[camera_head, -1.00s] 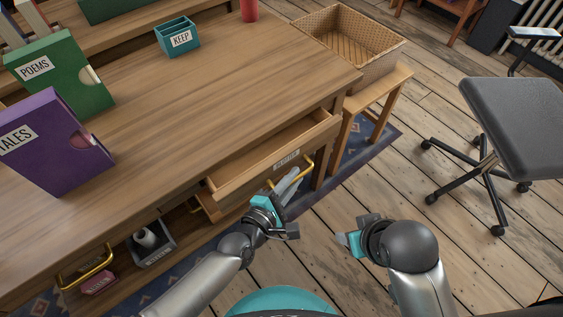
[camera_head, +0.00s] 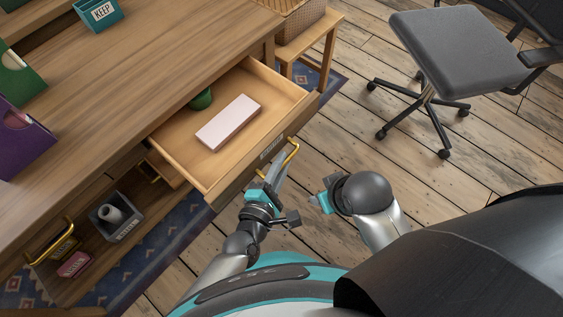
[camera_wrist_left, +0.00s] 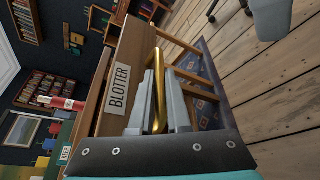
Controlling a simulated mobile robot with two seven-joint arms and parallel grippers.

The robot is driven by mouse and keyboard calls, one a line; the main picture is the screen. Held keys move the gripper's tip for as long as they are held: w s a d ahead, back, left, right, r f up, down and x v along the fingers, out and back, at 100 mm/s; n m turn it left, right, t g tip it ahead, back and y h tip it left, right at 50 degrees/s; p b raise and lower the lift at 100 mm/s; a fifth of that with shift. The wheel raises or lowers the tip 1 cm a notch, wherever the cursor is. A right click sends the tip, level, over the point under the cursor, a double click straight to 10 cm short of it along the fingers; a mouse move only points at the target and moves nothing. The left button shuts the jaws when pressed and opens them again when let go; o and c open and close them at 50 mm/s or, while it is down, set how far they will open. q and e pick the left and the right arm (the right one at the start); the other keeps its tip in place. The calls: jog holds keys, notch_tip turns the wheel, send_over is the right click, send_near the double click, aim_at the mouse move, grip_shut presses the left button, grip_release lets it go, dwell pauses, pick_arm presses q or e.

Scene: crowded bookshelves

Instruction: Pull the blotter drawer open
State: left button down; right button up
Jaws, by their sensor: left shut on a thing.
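The blotter drawer (camera_head: 168,142) stands well out from the desk, with a pale pink block (camera_head: 228,122) and a dark green round thing (camera_head: 202,98) inside. Its front carries a BLOTTER label (camera_wrist_left: 118,88) and a brass handle (camera_head: 291,160). In the left wrist view the brass handle (camera_wrist_left: 158,85) runs between the two grey fingers. My left gripper (camera_head: 275,172) is shut on this handle, in front of the drawer. My right gripper (camera_head: 322,198) is to the right of it, away from the drawer; its fingertips are not clear.
The desk top (camera_head: 160,50) holds a teal KEEP box (camera_head: 98,12). A wooden stool (camera_head: 312,40) with a wicker basket (camera_head: 300,20) stands beside the desk. A grey office chair (camera_head: 460,50) is at the right. Wooden floor (camera_head: 340,120) is free between them.

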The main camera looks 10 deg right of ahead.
pick_arm(q)
jog(key=shift+a, duration=0.1)
jog(key=c, duration=0.9)
grip_release()
pick_arm(e)
jog(key=shift+r, duration=0.1)
